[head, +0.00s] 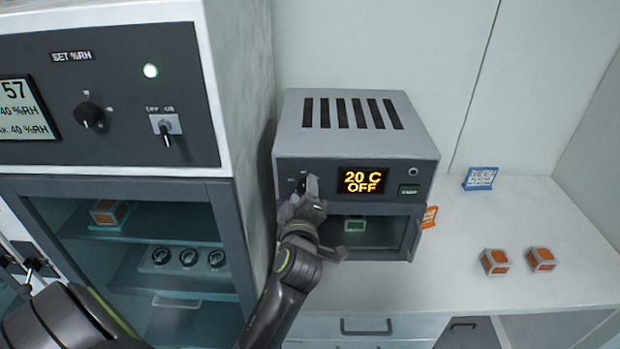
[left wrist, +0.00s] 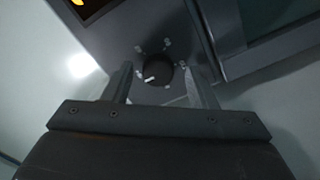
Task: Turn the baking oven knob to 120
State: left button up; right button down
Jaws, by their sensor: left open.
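The baking oven (head: 355,125) is a grey box with top vents on the white bench. Its orange display (head: 362,181) reads "20 C" and "OFF". My left gripper (head: 306,188) is at the left of its front panel and hides most of the knob. In the left wrist view, the round black knob (left wrist: 157,72) shows with a white pointer and small marks around it. The left gripper (left wrist: 160,76) is open, with one finger on each side of the knob and visible gaps. I cannot tell how deep the fingers reach. My right gripper is not in view.
A tall humidity cabinet (head: 110,90) stands at the left. Two orange-topped blocks (head: 495,262) and a blue sign (head: 481,178) are on the bench at right. Free bench lies around them.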

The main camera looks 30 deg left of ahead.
pick_arm(q)
jog(key=shift+w+a, duration=0.15)
jog(key=shift+w, duration=0.05)
jog(key=shift+s+r, duration=0.15)
jog(key=shift+s, duration=0.05)
jog(key=c, duration=1)
jog(key=shift+o, duration=0.2)
